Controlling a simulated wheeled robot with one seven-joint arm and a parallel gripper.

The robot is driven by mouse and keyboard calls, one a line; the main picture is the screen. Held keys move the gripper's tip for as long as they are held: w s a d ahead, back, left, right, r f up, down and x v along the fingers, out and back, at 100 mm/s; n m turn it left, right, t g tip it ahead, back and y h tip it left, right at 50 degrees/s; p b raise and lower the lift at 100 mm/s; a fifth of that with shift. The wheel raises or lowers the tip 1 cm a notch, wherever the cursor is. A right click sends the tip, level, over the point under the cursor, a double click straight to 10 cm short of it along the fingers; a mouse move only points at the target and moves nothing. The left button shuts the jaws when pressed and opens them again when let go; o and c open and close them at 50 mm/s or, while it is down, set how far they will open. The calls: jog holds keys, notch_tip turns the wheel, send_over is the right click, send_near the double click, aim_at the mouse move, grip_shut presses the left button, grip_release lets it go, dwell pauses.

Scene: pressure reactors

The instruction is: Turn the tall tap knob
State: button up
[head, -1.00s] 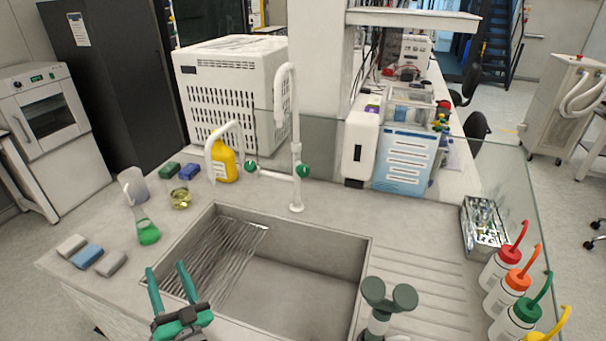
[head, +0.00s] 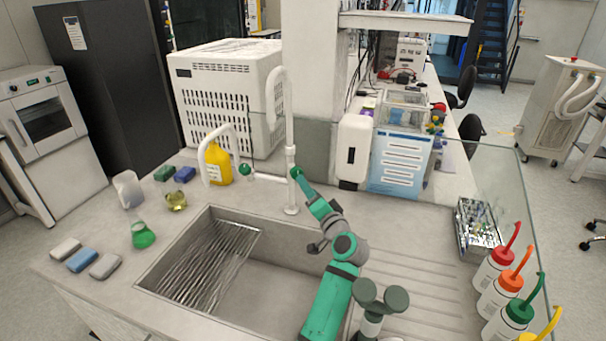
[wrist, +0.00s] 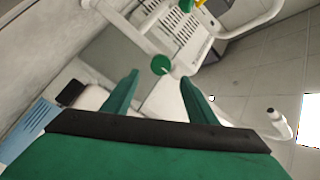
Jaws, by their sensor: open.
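The tall white tap (head: 290,120) stands behind the sink, with a shorter curved spout (head: 218,132) joined to its left. In the wrist view, one round green knob (wrist: 160,65) sits between and just beyond the fingertips of my open gripper (wrist: 158,80). No contact with the fingers is visible. Another green knob (wrist: 184,6) is farther off at the top of that view. In the head view, my gripper (head: 301,177) is at the tall tap's column and largely hides the knob there. The other green knob (head: 246,169) shows to the left, on the cross pipe.
The sink (head: 275,290) lies below my arm. A yellow bottle (head: 221,172) stands behind the short spout. A white and blue device (head: 402,160) is to the right of the tap. Several wash bottles line the right edge, by a clear glass screen (head: 515,220).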

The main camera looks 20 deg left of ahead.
aim_at(297, 173)
jog(key=x, duration=1)
jog(key=shift+a, duration=0.15)
jog(key=c, duration=1.1)
